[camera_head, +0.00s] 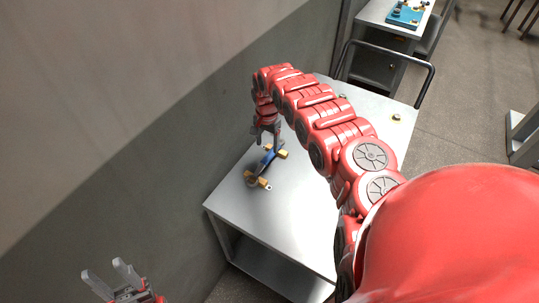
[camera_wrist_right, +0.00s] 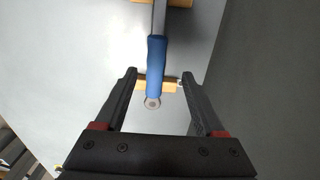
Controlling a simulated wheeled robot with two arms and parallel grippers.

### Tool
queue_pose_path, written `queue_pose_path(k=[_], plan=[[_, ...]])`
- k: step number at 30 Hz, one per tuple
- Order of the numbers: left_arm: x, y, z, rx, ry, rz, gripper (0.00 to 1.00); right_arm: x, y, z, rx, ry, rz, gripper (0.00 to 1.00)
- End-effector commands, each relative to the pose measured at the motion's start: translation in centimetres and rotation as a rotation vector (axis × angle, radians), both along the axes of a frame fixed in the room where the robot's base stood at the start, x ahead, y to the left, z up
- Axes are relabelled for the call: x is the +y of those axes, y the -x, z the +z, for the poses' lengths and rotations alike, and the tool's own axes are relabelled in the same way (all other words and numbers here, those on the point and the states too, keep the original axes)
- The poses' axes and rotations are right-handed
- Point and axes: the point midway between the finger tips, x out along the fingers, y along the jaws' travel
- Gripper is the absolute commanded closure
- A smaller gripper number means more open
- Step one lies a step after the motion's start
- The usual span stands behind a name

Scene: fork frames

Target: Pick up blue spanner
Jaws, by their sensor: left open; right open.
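The blue spanner (camera_head: 267,158) lies across small yellow-brown blocks on the metal table, near the wall. In the right wrist view its blue handle (camera_wrist_right: 157,62) ends in a round tip with a hole. My right gripper (camera_head: 267,133) is open and empty just above the spanner's far end, partly covering it. In the right wrist view the handle end appears between the open fingers (camera_wrist_right: 159,75); I cannot tell the height gap. My left gripper (camera_head: 105,268) is open and empty at the lower left, away from the table.
The blocks (camera_head: 251,179) and (camera_wrist_right: 172,87) sit under the spanner. The grey table (camera_head: 290,215) is mostly bare, with small items (camera_head: 397,117) toward its far right. A wall (camera_head: 170,150) runs close along the left. A workbench with a blue tray (camera_head: 404,15) stands behind.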

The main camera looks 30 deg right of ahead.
Motion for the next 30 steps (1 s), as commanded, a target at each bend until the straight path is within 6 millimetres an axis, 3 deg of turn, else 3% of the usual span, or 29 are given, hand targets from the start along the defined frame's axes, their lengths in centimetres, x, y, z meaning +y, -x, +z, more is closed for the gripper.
queue_pose_path(k=[8, 15, 19, 28, 30], plan=[[0.0, 0.0, 0.7, 0.0, 0.0, 0.0, 0.5, -0.2, 0.0, -1.0, -0.003, -0.001, -0.001, 0.29], [0.0, 0.0, 1.6, 0.0, 0.0, 0.0, 0.5, -0.6, 0.6, -3.5, 0.001, 0.0, -0.002, 0.29], [0.0, 0.0, 0.6, 0.0, 0.0, 0.0, 0.5, -0.5, 0.4, -5.4, -0.001, -0.001, -0.001, 0.29], [0.0, 0.0, 0.7, 0.0, 0.0, 0.0, 0.5, -0.6, 0.5, -5.6, -0.002, 0.001, 0.0, 0.29], [0.0, 0.0, 0.7, 0.0, 0.0, 0.0, 0.5, -0.6, 0.5, -5.6, -0.002, 0.001, -0.001, 0.38]])
